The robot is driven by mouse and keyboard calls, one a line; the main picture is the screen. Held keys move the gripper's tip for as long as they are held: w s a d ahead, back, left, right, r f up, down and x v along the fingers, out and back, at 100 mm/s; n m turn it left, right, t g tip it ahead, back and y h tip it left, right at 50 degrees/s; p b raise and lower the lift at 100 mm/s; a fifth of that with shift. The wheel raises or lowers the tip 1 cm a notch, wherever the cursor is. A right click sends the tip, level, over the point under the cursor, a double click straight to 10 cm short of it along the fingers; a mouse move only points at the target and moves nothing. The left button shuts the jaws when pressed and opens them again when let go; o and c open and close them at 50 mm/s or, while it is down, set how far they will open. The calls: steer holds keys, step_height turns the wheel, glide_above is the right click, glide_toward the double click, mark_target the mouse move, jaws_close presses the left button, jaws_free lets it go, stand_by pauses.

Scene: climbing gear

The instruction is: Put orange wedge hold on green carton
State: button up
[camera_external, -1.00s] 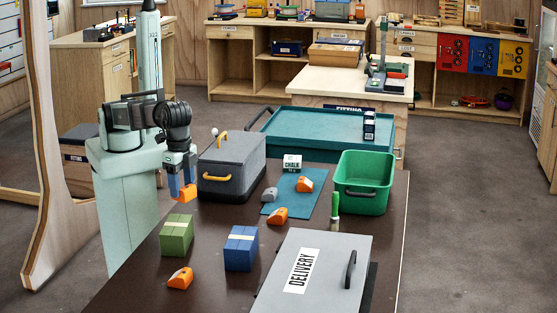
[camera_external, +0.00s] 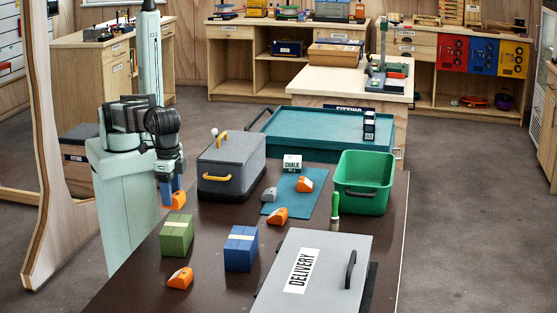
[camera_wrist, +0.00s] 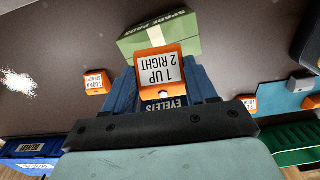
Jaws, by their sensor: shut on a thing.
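My gripper (camera_external: 172,193) is shut on an orange wedge hold (camera_external: 172,203), gripped between blue fingers. In the wrist view the held wedge (camera_wrist: 152,55) shows a white label reading "1 UP 2 RIGHT", upside down in the picture. The green carton (camera_external: 176,238), with a pale band across its top, stands on the dark table. In the outside view the held wedge is just above the carton's top in the picture, and a gap shows between them. In the wrist view the carton (camera_wrist: 188,32) is partly hidden behind the wedge.
A blue carton (camera_external: 240,250) stands right of the green one. Other orange wedges lie on the table (camera_external: 180,279), near the mat's edge (camera_external: 277,216) and on the mat (camera_external: 305,185). A grey case with yellow handles (camera_external: 225,180) and a grey delivery box (camera_external: 330,265) stand nearby.

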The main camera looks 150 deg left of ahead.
steer(key=shift+f, duration=2.9)
steer(key=shift+f, duration=0.1)
steer(key=o, duration=1.1)
steer(key=shift+c, duration=0.2)
step_height(320, 180, up, 12)
steer(key=shift+r, duration=0.1)
